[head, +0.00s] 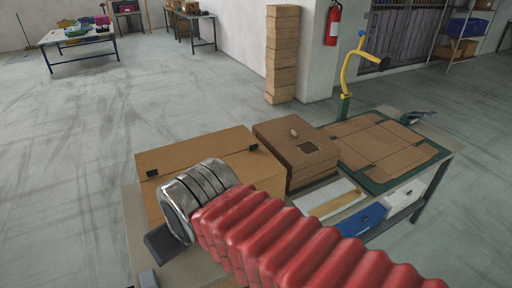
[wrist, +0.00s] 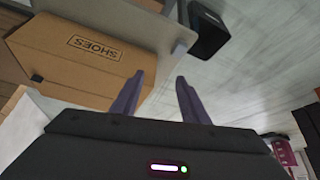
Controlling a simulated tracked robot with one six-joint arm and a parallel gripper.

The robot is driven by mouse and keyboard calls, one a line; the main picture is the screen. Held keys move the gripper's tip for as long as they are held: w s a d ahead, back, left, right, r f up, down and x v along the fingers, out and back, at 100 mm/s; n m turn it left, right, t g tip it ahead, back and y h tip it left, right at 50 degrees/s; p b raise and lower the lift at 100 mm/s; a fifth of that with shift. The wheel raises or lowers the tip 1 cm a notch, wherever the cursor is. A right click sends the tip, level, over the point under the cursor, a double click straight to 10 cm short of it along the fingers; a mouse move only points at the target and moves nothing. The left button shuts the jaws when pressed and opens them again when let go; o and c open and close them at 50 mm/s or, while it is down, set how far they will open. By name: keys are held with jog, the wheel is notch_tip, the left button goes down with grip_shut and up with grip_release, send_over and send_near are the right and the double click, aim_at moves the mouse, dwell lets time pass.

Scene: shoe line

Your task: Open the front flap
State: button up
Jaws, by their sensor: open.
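A tan cardboard box (head: 195,152) stands at the left of the workbench in the head view, with small black clips along one edge. Its panels look closed there, and my arm covers part of it. In the wrist view, a cardboard box (wrist: 75,58) marked SHOES lies left of my gripper (wrist: 160,78). The gripper's two dark fingers are spread apart with nothing between them. The left finger overlaps the box's right edge in the picture; I cannot tell whether it touches. Which panel is the front flap is unclear. The fingers are not clearly seen in the head view.
Flat cardboard (head: 375,143) lies on a green mat (head: 392,182) at the right. A yellow hooked post (head: 346,72) rises behind. Stacked boxes (head: 283,55) stand by the pillar.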

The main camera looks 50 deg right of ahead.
aim_at(254, 146)
jog(key=shift+o, duration=1)
jog(key=w+d+m+t+h, duration=0.1)
jog(key=w+d+m+h, duration=0.1)
jog(key=w+d, duration=0.6)
jog(key=d+r+h, duration=0.1)
jog(key=d, duration=0.2)
jog(key=shift+w+d+t, duration=0.25)
jog(key=shift+w+t, duration=0.05)
jog(key=shift+w, duration=0.05)
jog(key=w+d+m+t+h, duration=0.1)
jog(key=w+d, duration=0.2)
jog(key=d, duration=0.5)
jog(key=w+d+m+t+h, duration=0.15)
jog(key=w+d, duration=0.25)
jog(key=d, duration=0.4)
jog(key=d+f+t, duration=0.1)
jog(key=d+f, duration=0.2)
jog(key=d, duration=0.2)
jog(key=s+d+f+y, duration=0.1)
jog(key=d+f, duration=0.2)
jog(key=d, duration=0.2)
jog(key=s+d+f+n+t, duration=0.1)
jog(key=d+f, duration=0.2)
jog(key=d, duration=0.2)
jog(key=shift+s+d+f+t, duration=0.1)
jog(key=shift+d+f+t, duration=0.15)
jog(key=shift+f+t, duration=0.15)
jog(key=shift+s+d+f+y, duration=0.1)
jog(key=shift+s+f+y, duration=0.1)
jog(key=shift+y, duration=0.05)
